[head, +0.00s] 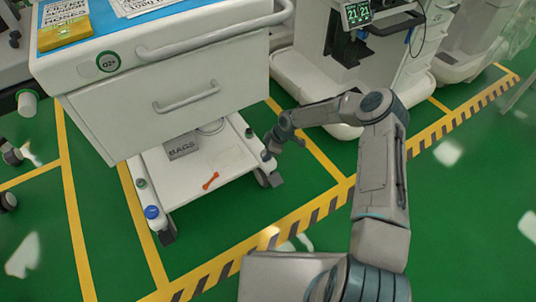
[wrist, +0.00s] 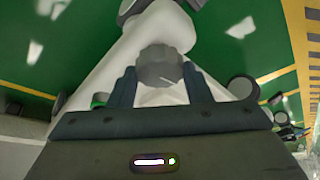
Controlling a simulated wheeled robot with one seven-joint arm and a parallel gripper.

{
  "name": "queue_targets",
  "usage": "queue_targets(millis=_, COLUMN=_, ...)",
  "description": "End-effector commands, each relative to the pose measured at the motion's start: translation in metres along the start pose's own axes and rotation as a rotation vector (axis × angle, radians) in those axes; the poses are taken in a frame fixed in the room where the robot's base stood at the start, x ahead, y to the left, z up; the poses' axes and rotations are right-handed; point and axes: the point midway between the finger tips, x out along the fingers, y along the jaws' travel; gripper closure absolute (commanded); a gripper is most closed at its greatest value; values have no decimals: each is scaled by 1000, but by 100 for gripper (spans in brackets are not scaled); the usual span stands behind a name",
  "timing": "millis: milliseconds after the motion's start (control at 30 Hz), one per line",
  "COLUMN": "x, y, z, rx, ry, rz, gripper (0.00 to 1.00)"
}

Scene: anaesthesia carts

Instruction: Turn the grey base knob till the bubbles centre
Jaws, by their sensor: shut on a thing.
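A grey ribbed knob (wrist: 160,66) with a pale line on its face sits between the two dark fingers of my gripper (wrist: 160,84) in the wrist view. My gripper is shut on it. In the head view my gripper (head: 272,143) is at the right corner of the white cart's lower shelf (head: 205,165); the knob there is hard to make out. A yellow block (head: 65,30) with a small pale green window lies on the cart's blue top. Any bubbles in it are too small to read.
Drawer handles (head: 187,96) stick out above. A machine with a screen (head: 358,14) stands behind my arm. Green floor is clear in front.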

Motion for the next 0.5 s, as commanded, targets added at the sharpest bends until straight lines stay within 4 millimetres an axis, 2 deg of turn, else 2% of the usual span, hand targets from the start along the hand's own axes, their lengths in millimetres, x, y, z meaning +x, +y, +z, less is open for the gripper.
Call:
queue_targets(millis=200, x=2, y=4, z=3, rx=-146, ry=-2, rz=-54, gripper=78)
queue_targets(millis=500, x=1, y=5, z=3, rx=-267, ry=-4, rz=-103, gripper=78)
